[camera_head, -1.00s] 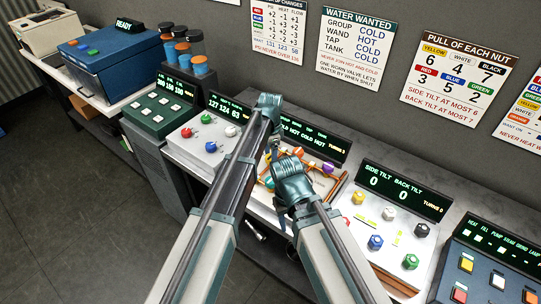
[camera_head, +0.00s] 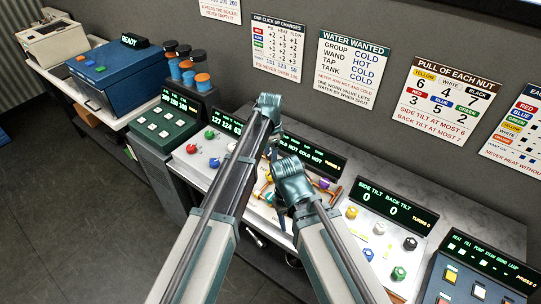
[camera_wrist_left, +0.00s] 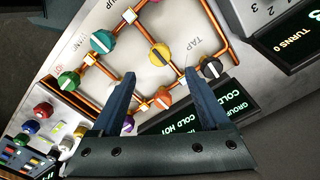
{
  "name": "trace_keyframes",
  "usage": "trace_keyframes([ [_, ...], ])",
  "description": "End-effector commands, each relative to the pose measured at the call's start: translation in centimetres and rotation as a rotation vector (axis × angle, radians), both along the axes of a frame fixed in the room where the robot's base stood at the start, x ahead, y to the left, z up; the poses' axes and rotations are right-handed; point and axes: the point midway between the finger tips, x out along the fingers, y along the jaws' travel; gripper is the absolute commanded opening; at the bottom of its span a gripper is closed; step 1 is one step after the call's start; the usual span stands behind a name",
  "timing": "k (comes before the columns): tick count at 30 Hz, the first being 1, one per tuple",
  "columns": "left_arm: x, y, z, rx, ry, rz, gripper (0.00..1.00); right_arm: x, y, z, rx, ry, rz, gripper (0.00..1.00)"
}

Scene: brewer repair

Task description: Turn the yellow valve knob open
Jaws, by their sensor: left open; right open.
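The yellow valve knob (camera_wrist_left: 161,54) has a pale bar handle. It sits on the copper-piped valve panel (camera_wrist_left: 186,20) beside the word TAP in the left wrist view. My left gripper (camera_wrist_left: 160,80) is open, with the knob just beyond its fingertips and roughly between them; no contact shows. In the head view my left gripper (camera_head: 272,148) hangs over the valve panel, and the arms hide most of the knobs there. My right gripper (camera_head: 281,212) is open, lower and close beside the left, in front of the same panel.
On the valve panel, a teal knob (camera_wrist_left: 103,41), a green knob (camera_wrist_left: 68,80), an orange knob (camera_wrist_left: 163,98) and a black knob (camera_wrist_left: 211,68) surround the yellow one. A display (camera_head: 312,152) stands behind. Neighbouring panels with knobs flank it. The floor at left is clear.

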Motion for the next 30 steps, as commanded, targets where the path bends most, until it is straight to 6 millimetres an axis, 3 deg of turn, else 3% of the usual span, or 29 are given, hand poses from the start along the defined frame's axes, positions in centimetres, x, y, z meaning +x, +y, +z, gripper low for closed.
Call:
trace_keyframes([
  [1, 0.0, 0.0, 1.6, 0.0, 0.0, 0.0, 0.79, 0.0, 0.0, 1.6, 0.001, 0.0, -0.002, 0.5],
  [3, 0.0, 0.0, 2.7, 0.0, 0.0, 0.0, 0.79, 0.0, 0.0, 2.7, 0.001, 0.0, -0.004, 0.5],
  [9, 0.0, 0.0, 4.6, 0.0, 0.0, 0.0, 0.79, 0.0, 0.0, 4.6, 0.001, 0.001, -0.004, 0.5],
  [26, 0.0, 0.0, 4.6, 0.0, 0.0, 0.0, 0.79, 0.0, 0.0, 4.6, 0.001, 0.001, -0.003, 0.5],
  [30, -2.0, 2.0, 4.6, -0.001, -0.005, 0.091, 0.79, 0.0, 0.0, 4.6, 0.001, 0.001, -0.003, 0.5],
])
